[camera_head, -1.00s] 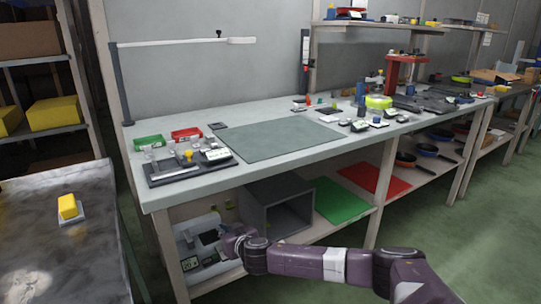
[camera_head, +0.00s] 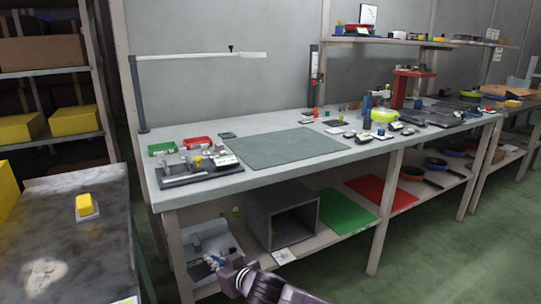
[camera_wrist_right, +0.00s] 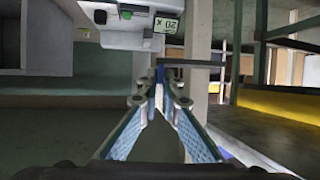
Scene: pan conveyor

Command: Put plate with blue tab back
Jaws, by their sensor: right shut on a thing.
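My right gripper (camera_head: 215,262) is low in the head view, in front of the lower shelf's left end. In the right wrist view its two blue-padded fingers (camera_wrist_right: 160,88) meet at the tips on a small blue tab (camera_wrist_right: 160,72). A thin dark plate (camera_wrist_right: 190,63), seen nearly edge-on, extends right from the tab. The plate cannot be made out in the head view. A white device (camera_head: 212,240) stands on the lower shelf behind the gripper. It also shows in the right wrist view (camera_wrist_right: 120,38), with its display upside down. My left gripper is out of view.
A grey open box (camera_head: 283,215), a green mat (camera_head: 347,212) and a red mat (camera_head: 385,192) are on the lower shelf. The workbench (camera_head: 270,178) above carries a dark tray (camera_head: 200,178). A metal table (camera_head: 70,245) stands at left, with floor between.

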